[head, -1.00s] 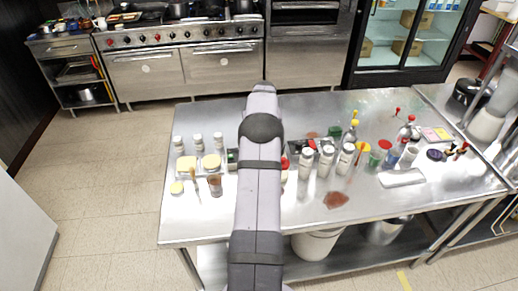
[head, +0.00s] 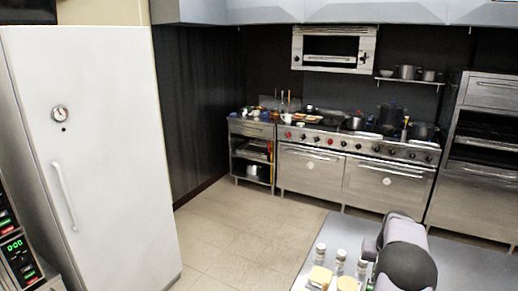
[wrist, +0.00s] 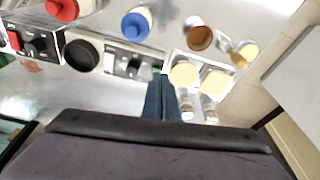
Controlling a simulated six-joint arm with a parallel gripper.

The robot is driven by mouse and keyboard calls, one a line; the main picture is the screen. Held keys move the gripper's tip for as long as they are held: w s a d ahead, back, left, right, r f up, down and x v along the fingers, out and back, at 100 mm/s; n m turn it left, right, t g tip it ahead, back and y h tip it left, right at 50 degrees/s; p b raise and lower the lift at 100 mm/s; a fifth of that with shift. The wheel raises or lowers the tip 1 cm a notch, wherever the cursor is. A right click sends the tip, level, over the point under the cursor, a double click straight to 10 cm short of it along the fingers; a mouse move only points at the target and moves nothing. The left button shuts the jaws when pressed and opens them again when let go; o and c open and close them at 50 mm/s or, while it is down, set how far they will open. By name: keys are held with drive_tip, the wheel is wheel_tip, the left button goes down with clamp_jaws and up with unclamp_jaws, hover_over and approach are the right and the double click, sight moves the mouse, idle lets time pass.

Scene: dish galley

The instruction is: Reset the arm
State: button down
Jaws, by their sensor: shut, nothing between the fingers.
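My gripper (wrist: 161,92) shows in the wrist view as two dark blue fingers pressed together. It is shut and empty, above the steel table (wrist: 110,95). In the head view only my arm shows at the bottom right, and the gripper is out of sight.
A blue-lidded container (wrist: 136,25) and a red-lidded one (wrist: 62,8) stand near my gripper. A white fridge (head: 95,150) stands left, a range (head: 355,170) behind. The floor between (head: 235,230) is clear.

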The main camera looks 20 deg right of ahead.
drive_tip(key=s+a+r+n+y, duration=0.1)
drive_tip(key=s+a+r+n, duration=0.1)
drive_tip(key=a, duration=1.1)
drive_tip(key=s+a+r+n, duration=0.1)
drive_tip(key=s+a+n, duration=0.1)
drive_tip(key=a, duration=1.2)
drive_tip(key=s+a+f+n+g, duration=0.2)
drive_tip(key=s+a+n, duration=0.1)
drive_tip(key=s+a, duration=1.2)
wheel_tip(320, 180, down, 20)
drive_tip(key=s+d+b, duration=0.1)
drive_tip(key=b, duration=1.9)
drive_tip(key=shift+d+y, duration=0.25)
drive_tip(key=shift+y, duration=0.05)
